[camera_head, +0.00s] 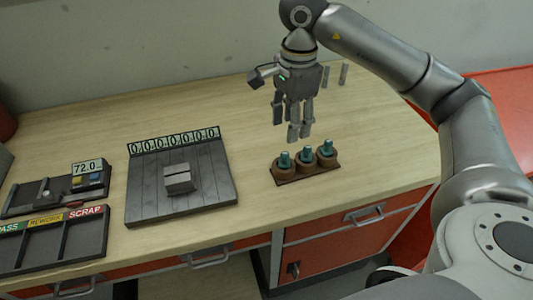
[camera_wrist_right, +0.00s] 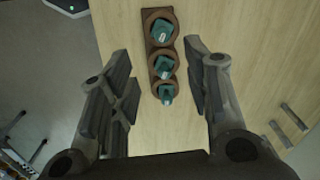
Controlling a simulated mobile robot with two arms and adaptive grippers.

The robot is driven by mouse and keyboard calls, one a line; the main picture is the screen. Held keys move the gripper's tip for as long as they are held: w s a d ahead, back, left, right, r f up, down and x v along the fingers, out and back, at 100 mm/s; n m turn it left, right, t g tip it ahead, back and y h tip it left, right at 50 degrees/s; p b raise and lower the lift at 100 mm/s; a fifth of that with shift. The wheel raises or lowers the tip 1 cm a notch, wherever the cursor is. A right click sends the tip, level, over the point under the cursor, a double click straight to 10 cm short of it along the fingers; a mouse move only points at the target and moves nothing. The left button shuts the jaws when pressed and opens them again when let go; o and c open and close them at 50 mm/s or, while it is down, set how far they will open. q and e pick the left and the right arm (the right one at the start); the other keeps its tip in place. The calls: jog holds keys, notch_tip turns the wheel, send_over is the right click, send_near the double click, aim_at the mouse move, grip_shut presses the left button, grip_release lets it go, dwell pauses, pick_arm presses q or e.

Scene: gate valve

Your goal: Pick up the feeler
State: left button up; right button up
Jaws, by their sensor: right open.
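A brown wooden rack (camera_head: 318,174) on the bench holds three teal-topped pieces: a left one (camera_head: 284,160), a middle one (camera_head: 306,154) and a right one (camera_head: 327,148). They look like feelers, but I cannot tell which one is meant. My right gripper (camera_head: 291,126) is open and empty, pointing down above and behind the rack. In the right wrist view, the rack (camera_wrist_right: 149,18) and its teal pieces (camera_wrist_right: 163,67) show between my spread fingers (camera_wrist_right: 158,75), apart from them. My left gripper is not in view.
A dark slatted plate (camera_head: 145,190) with a number strip carries a grey block (camera_head: 178,178). Left of it are a device reading 72.0 (camera_head: 88,167) and a sorting tray (camera_head: 50,250). Two small grey bars (camera_head: 343,74) stand behind my gripper. The bench between plate and rack is clear.

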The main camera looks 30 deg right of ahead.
jog(key=p, duration=0.1)
send_over(285, 152)
jog(key=d, duration=0.1)
jog(key=f, duration=0.5)
jog(key=shift+s, duration=0.4)
jog(key=shift+w+a+f+p, duration=0.1)
jog(key=shift+a+f+p, duration=0.15)
jog(key=shift+f+p, duration=0.2)
jog(key=f, duration=0.1)
jog(key=f+p, duration=0.1)
jog(key=f, duration=0.1)
jog(key=shift+w+a+f, duration=0.2)
jog(key=shift+a+f, duration=0.15)
jog(key=shift+f+p, duration=0.3)
jog(key=shift+f, duration=0.15)
grip_shut()
